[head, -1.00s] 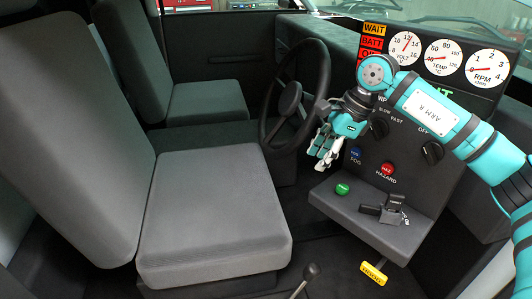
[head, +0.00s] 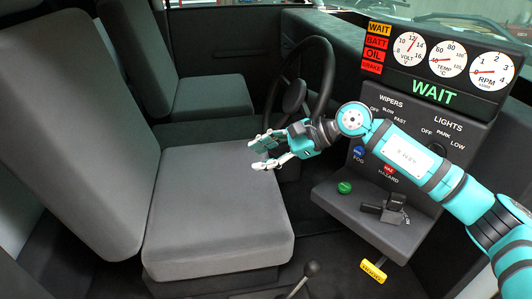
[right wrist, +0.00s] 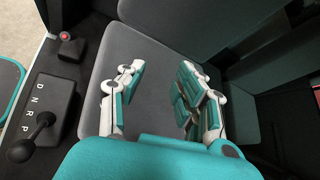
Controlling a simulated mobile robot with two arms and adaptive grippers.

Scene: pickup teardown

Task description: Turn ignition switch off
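A small dark switch (head: 394,208) with a raised grey part sits on the console's lower shelf, right of the green button (head: 344,188). It looks like the ignition switch, but its markings are too small to read. My right gripper (head: 257,153) is over the front right part of the grey seat, left of the console and well apart from the switch. In the right wrist view its fingers (right wrist: 162,95) are spread with nothing between them. The large green WAIT sign (head: 434,92) is lit on the panel. My left gripper is not in view.
The steering wheel (head: 303,85) stands behind my right gripper. My right arm covers part of the console and its knobs. A yellow handle (head: 373,271) hangs under the shelf. A shift lever (head: 312,270) stands in front; its base (right wrist: 45,105) shows letters in the wrist view.

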